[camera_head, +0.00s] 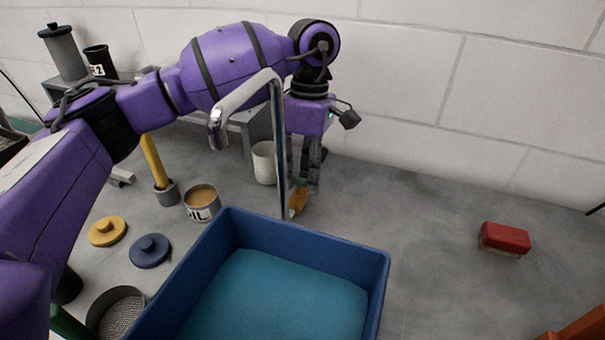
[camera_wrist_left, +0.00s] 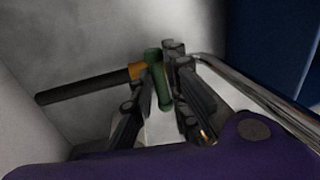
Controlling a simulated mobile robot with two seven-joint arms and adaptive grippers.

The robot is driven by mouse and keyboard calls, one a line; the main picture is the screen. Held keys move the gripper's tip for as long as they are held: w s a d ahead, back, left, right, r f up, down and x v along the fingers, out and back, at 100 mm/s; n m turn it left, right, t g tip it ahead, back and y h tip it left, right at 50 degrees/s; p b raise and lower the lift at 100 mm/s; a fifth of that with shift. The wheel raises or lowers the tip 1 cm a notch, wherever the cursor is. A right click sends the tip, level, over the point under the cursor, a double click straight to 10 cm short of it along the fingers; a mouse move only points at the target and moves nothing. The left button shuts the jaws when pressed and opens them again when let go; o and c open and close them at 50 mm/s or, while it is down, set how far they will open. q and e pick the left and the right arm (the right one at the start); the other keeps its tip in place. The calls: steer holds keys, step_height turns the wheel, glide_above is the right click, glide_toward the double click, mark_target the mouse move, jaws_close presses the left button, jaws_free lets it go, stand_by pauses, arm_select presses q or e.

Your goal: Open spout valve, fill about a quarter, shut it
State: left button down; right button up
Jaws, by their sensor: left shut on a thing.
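The chrome spout (camera_head: 278,150) rises behind the blue basin (camera_head: 320,238) and bends over towards the camera. Its mouth shows no visible stream. The basin has a flat teal surface inside; I cannot tell whether it is liquid. My left gripper (camera_head: 304,182) points down beside the spout's upright pipe. In the left wrist view its fingers (camera_wrist_left: 173,88) are shut on a green handle (camera_wrist_left: 157,78). An orange piece (camera_head: 298,200) shows just below the fingers. I cannot tell whether the green handle belongs to the valve. The chrome pipe (camera_wrist_left: 265,95) runs close to the right finger.
A dark rod (camera_wrist_left: 85,88) with an orange end reaches the green handle. Near the basin are an open can (camera_head: 202,208), a white cup (camera_head: 264,163), a yellow lid (camera_head: 108,231) and a blue lid (camera_head: 149,251). A red brush (camera_head: 504,239) lies on clear floor at right.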

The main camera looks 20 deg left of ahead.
arm_select(q)
steer(key=shift+w+r, duration=0.15)
stand_by(0.4)
steer(key=c, duration=2)
jaws_free()
steer(key=shift+o, duration=1)
step_height(320, 180, up, 12)
steer(key=w, duration=0.2)
steer(key=shift+w+f, duration=0.15)
steer(key=shift+f, duration=0.05)
